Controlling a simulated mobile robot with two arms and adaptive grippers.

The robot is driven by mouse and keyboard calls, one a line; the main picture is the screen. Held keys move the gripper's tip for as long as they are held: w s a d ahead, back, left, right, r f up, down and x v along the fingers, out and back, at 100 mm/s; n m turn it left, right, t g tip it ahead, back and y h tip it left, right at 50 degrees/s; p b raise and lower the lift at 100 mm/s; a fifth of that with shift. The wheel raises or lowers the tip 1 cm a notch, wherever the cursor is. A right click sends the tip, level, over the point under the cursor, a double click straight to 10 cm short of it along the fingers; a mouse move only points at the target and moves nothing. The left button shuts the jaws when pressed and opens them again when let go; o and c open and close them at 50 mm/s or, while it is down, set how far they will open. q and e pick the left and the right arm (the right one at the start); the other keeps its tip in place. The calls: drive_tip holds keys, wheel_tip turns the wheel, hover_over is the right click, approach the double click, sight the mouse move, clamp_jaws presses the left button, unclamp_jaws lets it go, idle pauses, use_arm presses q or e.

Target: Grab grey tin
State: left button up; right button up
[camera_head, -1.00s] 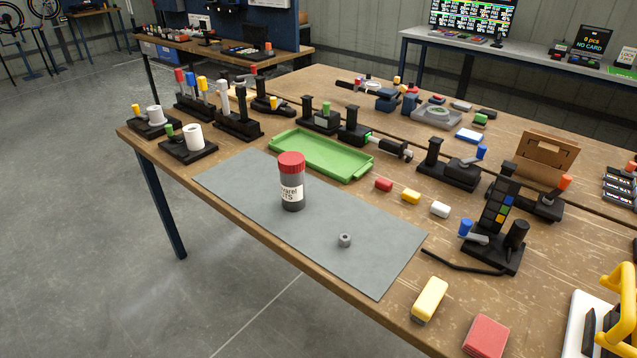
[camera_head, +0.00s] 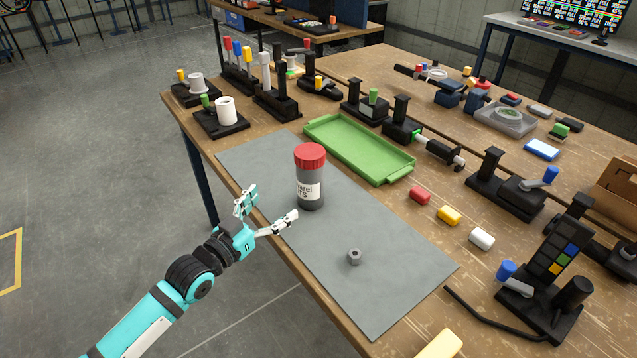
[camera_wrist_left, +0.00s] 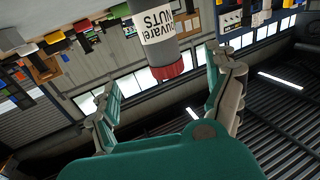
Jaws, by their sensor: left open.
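The grey tin (camera_head: 311,190) is a dark grey cylinder with a red lid and a white label. It stands upright on the grey mat (camera_head: 390,285). In the left wrist view the tin (camera_wrist_left: 153,24) hangs upside down at the top, ahead of the fingers and between their lines. My left gripper (camera_head: 270,207) is open and empty at the mat's left edge, to the left of the tin and apart from it. Its two spread fingers also show in the left wrist view (camera_wrist_left: 163,92). My right gripper is not in view.
A small grey nut (camera_head: 354,256) lies on the mat in front of the tin. A green tray (camera_head: 358,150) lies behind it. Red, yellow and white small blocks (camera_head: 449,215) lie to the right. Black fixtures (camera_head: 277,95) stand along the back.

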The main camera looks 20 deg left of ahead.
sight(302, 178)
use_arm(q)
drive_tip(key=p+x, duration=0.1)
drive_tip(key=x, duration=0.8)
drive_tip(key=shift+w+d+p, duration=0.2)
drive_tip(key=shift+w+p, duration=0.1)
drive_tip(key=shift+w, duration=0.4)
drive_tip(key=x, duration=0.4)
drive_tip(key=shift+w+f+p, duration=0.25)
drive_tip(key=shift+f+p, duration=0.15)
drive_tip(key=shift+s, duration=0.1)
drive_tip(key=shift+c, duration=0.9)
drive_tip(key=c, duration=1.3)
drive_tip(key=shift+r, duration=0.15)
